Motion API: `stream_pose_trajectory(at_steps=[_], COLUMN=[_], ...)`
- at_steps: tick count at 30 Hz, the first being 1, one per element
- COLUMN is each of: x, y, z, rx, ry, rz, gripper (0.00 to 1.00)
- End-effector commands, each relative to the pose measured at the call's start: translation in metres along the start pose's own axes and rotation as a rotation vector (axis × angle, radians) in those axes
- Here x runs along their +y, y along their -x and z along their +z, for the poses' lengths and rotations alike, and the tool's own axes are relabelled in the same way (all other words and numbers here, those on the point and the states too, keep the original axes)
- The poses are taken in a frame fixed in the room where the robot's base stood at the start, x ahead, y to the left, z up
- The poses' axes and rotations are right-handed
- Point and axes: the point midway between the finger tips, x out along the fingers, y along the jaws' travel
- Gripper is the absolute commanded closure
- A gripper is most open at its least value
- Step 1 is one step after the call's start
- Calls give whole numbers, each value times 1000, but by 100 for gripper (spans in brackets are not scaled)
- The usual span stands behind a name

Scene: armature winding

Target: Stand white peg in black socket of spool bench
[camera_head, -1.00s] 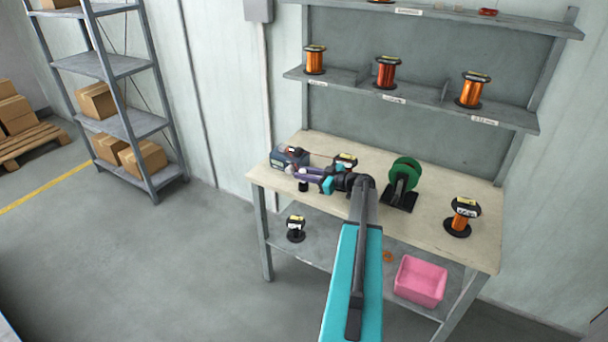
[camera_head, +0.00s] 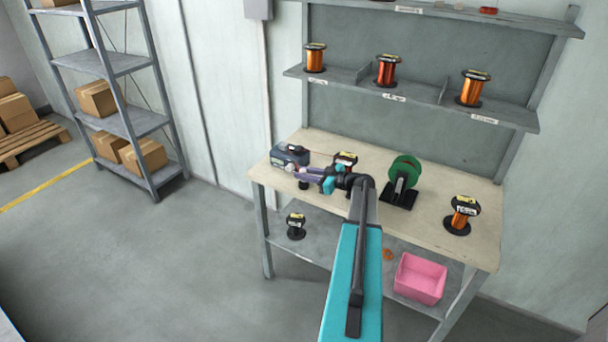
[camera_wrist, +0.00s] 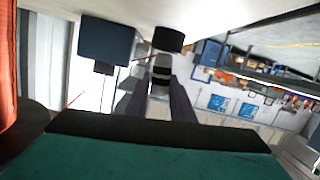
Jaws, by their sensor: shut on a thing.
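My gripper (camera_head: 298,172) reaches left over the front left of the bench (camera_head: 430,225), its purple fingers shut on the white peg (camera_head: 289,168). In the wrist view, which looks upside down, the peg (camera_wrist: 160,68) sits between the fingertips and shows dark bands. The black socket (camera_head: 303,185) is a short dark cylinder near the bench's front left edge, just under the fingers. In the wrist view the socket (camera_wrist: 168,39) shows against the bench top, close to the peg's end. I cannot tell whether they touch. The fingers partly hide the socket in the head view.
A blue-grey box (camera_head: 290,155) stands just behind the gripper. A pink bin (camera_head: 420,278) is on the lower shelf.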

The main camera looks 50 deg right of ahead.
Motion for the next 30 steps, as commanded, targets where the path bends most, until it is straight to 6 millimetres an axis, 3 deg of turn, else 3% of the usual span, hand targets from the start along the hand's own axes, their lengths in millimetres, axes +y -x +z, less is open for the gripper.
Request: stream_pose_trajectory(at_steps=[30], x=[-1], y=[-3], z=[15], rx=[0], ry=[0], rz=[1], gripper=[97])
